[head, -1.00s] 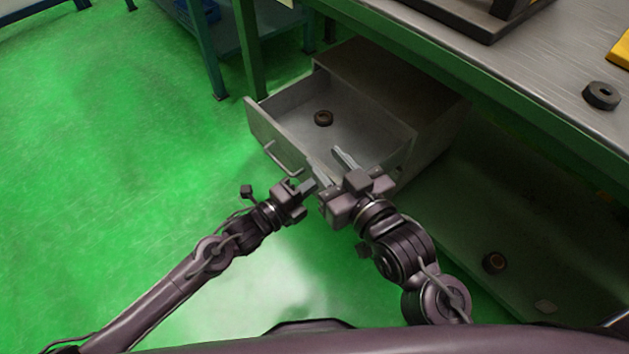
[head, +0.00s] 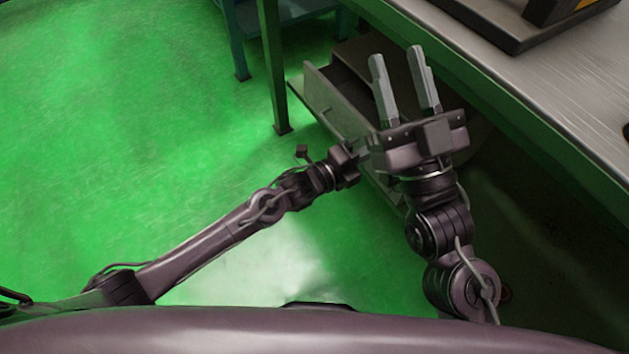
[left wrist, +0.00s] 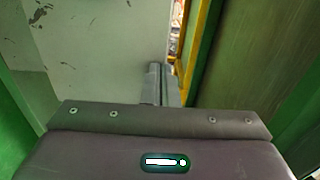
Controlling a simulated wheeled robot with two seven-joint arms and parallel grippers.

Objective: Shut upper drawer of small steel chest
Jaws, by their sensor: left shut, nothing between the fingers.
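The small steel chest (head: 350,54) stands under the workbench in the head view, partly hidden by my right gripper. Its upper drawer (head: 328,96) is part-way out, with a narrow dark gap behind its front; its inside is mostly hidden. My left gripper (head: 356,156) is shut and empty, low beside the right end of the drawer front; I cannot tell whether it touches. Its shut fingers show in the left wrist view (left wrist: 158,84) beside a pale grey surface. My right gripper (head: 401,72) is open and empty, in front of the chest in the picture.
The steel-topped workbench (head: 500,70) with its green edge runs along the right. A green bench leg (head: 272,70) stands just left of the chest. A blue-green stand (head: 237,45) is at the top. The green floor (head: 130,130) on the left is clear.

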